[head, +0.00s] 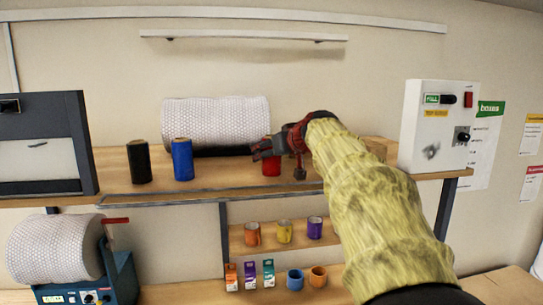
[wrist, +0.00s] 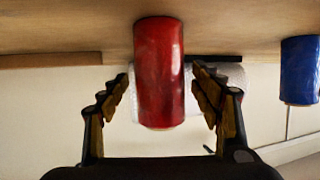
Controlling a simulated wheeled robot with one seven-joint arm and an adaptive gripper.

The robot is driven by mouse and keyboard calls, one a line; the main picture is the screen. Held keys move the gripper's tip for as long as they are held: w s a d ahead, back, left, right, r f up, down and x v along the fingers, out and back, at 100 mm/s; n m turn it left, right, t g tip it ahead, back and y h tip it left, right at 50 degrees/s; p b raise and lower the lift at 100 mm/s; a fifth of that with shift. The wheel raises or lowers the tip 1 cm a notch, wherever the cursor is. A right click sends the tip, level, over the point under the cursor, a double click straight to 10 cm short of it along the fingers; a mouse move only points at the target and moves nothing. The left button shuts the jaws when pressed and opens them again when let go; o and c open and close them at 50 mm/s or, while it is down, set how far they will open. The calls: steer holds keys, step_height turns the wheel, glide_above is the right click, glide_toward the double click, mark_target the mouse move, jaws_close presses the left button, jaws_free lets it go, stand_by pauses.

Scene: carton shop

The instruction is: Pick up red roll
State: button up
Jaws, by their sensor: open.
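The red roll (head: 271,168) stands on the upper wooden shelf in the head view, partly hidden behind my gripper. It fills the middle of the wrist view (wrist: 158,90), where the picture is upside down and the shelf shows at the top. My gripper (head: 264,151) is open and empty, level with the upper part of the roll. In the wrist view its two fingers (wrist: 162,75) appear on either side of the roll, with narrow gaps. I cannot tell how deep the roll sits between them.
A blue roll (head: 182,160) and a black roll (head: 139,162) stand to the left on the shelf (head: 115,181). A large bubble-wrap roll (head: 215,122) lies behind. A white control box (head: 436,125) stands at the right. A lower shelf holds orange, yellow and purple rolls (head: 315,228).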

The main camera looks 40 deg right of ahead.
steer(key=shift+c, duration=0.9)
steer(key=c, duration=1.3)
